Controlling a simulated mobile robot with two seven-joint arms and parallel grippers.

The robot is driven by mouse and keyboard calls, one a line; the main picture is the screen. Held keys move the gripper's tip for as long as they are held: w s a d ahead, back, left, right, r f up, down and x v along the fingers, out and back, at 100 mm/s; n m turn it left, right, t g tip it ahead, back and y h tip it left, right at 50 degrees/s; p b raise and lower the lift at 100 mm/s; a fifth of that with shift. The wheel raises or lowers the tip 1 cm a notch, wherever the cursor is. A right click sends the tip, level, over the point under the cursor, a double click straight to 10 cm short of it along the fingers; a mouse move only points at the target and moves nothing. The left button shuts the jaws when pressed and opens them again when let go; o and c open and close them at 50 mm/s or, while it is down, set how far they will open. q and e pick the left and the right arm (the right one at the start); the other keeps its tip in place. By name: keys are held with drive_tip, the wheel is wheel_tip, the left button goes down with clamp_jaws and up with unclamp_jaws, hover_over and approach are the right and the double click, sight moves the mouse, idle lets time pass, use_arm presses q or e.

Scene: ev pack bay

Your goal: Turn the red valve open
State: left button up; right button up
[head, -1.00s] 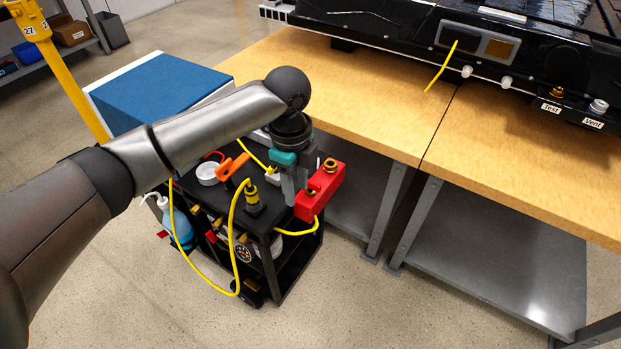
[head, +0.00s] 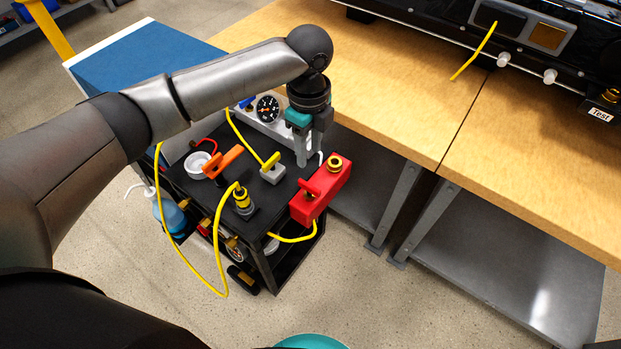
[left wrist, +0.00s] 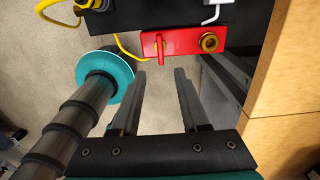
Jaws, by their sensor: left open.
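The red valve is a red block (head: 327,184) with a red lever handle (head: 310,190) and a brass fitting (head: 335,163), at the right edge of a black cart top. In the left wrist view the red block (left wrist: 185,42) lies past the fingertips, its handle (left wrist: 159,48) roughly in line with the gap between them. My left gripper (head: 309,158) is open and empty, fingers pointing down, just behind the red block in the head view. It also shows in the left wrist view (left wrist: 161,75). I see no contact with the handle. My right gripper is not in view.
The cart top (head: 215,195) also carries an orange handle (head: 223,162), a yellow-handled grey block (head: 272,172), a yellow-black connector (head: 243,201) with a looping yellow cable, and a gauge (head: 267,108). A wooden bench (head: 400,120) stands close on the right.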

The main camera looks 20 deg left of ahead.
sight(309, 186)
use_arm(q)
wheel_tip(309, 186, down, 11)
drive_tip(key=b, duration=0.3)
drive_tip(key=shift+r, duration=0.15)
drive_tip(key=shift+f, duration=0.8)
drive_tip(key=c, duration=0.4)
clamp_jaws()
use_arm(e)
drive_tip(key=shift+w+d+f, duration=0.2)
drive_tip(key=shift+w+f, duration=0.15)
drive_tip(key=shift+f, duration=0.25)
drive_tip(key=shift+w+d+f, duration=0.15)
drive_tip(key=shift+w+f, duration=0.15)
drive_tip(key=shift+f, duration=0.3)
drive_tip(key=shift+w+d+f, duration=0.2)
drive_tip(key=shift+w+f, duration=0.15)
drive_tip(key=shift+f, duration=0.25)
